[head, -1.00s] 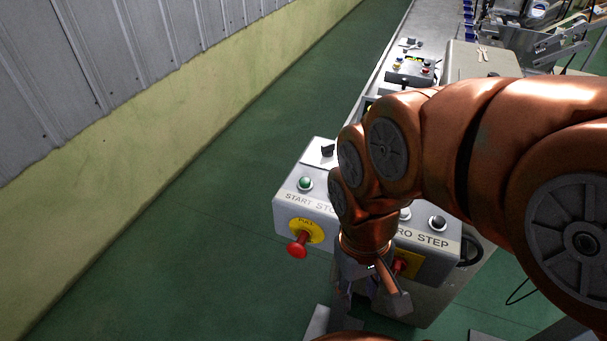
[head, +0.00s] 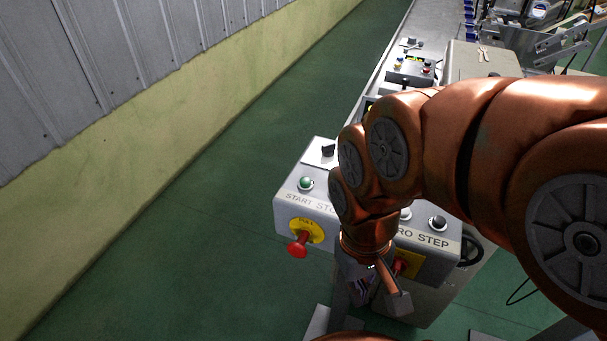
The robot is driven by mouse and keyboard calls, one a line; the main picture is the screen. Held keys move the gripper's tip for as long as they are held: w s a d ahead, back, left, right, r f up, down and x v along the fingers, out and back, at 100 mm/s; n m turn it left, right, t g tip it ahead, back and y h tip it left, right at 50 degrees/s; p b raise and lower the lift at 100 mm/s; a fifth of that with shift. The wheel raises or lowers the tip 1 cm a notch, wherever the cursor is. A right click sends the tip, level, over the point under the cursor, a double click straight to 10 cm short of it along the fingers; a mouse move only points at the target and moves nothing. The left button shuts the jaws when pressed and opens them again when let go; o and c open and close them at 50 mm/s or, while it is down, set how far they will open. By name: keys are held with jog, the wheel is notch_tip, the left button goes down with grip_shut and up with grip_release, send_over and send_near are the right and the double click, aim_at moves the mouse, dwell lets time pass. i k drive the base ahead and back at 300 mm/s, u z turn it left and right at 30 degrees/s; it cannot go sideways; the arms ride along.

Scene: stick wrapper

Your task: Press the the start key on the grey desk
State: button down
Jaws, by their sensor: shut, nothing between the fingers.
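The start key is a round green button (head: 306,184) on the sloped top of the grey desk (head: 290,208), above the printed word START. It stands uncovered in the head view, left of my arm. My gripper (head: 385,300) hangs low in front of the desk's front side, to the right of and below the green button, apart from it. Its fingers are shut and empty. My arm hides the middle of the desk top, including part of the lettering beside START.
A red emergency knob (head: 298,245) on a yellow plate sticks out of the desk's front. A black knob (head: 328,150) stands behind the green button, and a dark button (head: 437,223) sits above STEP. Green floor (head: 180,250) lies clear to the left.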

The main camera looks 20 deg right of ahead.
aim_at(305, 182)
jog(key=z, duration=1.8)
jog(key=k, duration=1.25)
jog(key=u, duration=2.2)
